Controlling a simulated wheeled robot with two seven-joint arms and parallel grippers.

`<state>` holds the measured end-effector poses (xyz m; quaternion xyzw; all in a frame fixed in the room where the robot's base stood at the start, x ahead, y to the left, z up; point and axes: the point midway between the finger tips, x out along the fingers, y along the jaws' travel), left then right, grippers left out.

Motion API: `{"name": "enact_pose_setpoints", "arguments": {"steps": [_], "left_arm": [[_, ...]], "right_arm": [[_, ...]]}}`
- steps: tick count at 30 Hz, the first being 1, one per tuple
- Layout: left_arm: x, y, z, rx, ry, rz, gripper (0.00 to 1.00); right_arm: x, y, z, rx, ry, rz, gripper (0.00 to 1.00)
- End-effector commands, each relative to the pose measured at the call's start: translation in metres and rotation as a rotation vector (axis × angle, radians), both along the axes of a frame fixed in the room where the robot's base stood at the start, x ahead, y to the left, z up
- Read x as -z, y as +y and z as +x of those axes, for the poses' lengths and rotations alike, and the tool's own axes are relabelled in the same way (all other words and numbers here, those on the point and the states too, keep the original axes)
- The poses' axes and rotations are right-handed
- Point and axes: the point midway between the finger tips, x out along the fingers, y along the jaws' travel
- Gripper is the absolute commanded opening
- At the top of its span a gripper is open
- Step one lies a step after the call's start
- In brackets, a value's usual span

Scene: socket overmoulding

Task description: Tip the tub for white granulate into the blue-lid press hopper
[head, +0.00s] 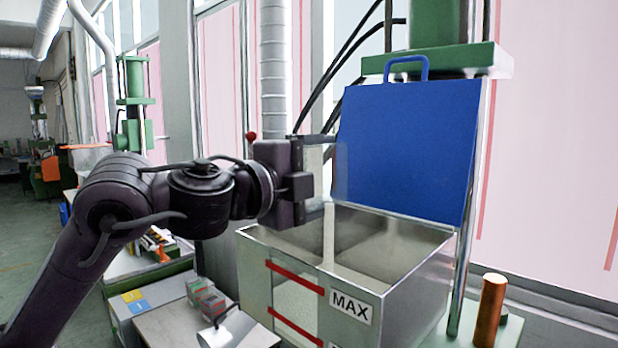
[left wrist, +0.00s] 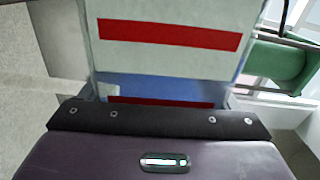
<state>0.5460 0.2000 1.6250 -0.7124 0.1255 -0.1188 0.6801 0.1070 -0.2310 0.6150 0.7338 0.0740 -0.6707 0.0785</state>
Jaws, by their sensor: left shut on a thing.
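My left gripper (head: 308,186) is shut on the tub (head: 317,172), a pale, see-through container held upright or nearly so above the hopper's left rear part. Most of the tub is hidden behind the gripper, and its contents cannot be made out. The press hopper (head: 408,303) is an open metal box with a MAX label and two red bars on its front window. Its blue lid (head: 405,150) stands raised at the back. In the left wrist view a pale wall with red bands (left wrist: 168,34) fills the middle, beyond the dark gripper body. My right gripper is not in view.
The green press (head: 440,62) rises behind the lid. A copper-coloured cylinder (head: 490,310) stands right of the hopper. A bench with small boxes (head: 205,297) lies to the left, below my arm. A ribbed duct (head: 273,70) runs upward behind the gripper.

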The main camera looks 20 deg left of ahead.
Motion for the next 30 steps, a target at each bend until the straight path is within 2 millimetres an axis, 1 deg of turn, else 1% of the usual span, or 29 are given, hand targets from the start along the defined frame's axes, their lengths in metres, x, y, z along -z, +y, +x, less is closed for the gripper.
{"name": "enact_pose_setpoints", "arguments": {"steps": [1,3,9,30], "left_arm": [[-0.0041,-0.003,-0.0019,0.002,-0.028,0.057,0.24],[-0.0044,-0.0062,-0.0028,0.002,-0.053,0.132,0.24],[-0.0052,-0.0108,-0.0044,0.0,-0.097,0.257,0.24],[-0.0044,-0.0115,-0.0045,0.0,-0.103,0.276,0.24]], "right_arm": [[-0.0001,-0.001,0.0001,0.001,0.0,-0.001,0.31],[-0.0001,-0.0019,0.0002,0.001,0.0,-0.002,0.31],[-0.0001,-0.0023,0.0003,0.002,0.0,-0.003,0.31],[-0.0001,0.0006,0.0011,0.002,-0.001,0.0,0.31]]}}
